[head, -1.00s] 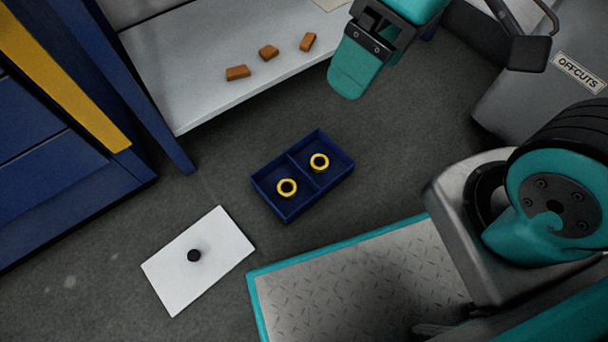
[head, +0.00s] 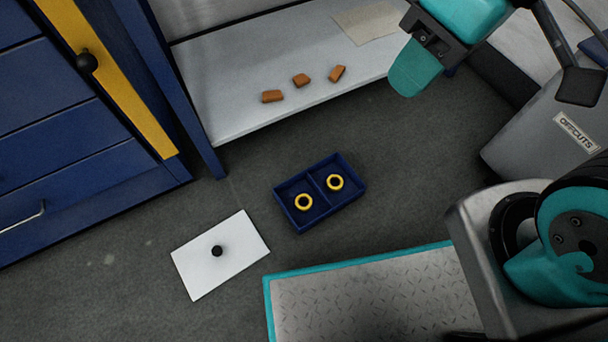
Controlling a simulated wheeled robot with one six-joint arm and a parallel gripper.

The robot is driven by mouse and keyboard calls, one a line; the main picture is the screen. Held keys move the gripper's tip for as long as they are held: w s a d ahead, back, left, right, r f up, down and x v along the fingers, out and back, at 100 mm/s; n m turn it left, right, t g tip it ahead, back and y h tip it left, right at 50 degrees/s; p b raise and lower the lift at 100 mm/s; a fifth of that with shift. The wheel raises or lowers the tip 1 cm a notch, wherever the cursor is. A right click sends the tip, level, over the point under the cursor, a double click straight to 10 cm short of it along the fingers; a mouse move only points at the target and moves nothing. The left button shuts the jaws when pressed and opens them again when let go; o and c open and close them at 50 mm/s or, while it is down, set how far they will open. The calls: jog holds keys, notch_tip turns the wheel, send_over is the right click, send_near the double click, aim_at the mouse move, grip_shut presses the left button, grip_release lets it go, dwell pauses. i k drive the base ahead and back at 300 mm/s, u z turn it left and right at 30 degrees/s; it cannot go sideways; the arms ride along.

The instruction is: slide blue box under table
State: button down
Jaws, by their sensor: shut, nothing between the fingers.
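The blue box (head: 286,203) is an open tray with two compartments and sits on the dark floor. My gripper (head: 413,72) is shut and empty, with teal fingers. It hangs up and to the right of the box, in front of the shelf's right part, apart from the box.
A white lid-like panel (head: 235,267) with a black knob lies on the floor left of the box. Several brown blocks (head: 301,80) rest on the shelf. A blue cabinet (head: 75,150) stands left, a grey offcuts bin (head: 530,140) right. Bare floor surrounds the box.

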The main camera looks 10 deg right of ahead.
aim_at(312, 181)
jog(key=k, duration=0.45)
jog(key=z, duration=3.2)
jog(key=k, duration=2.05)
jog(key=u, duration=2)
jog(key=i, duration=0.5)
jog(key=z, duration=0.05)
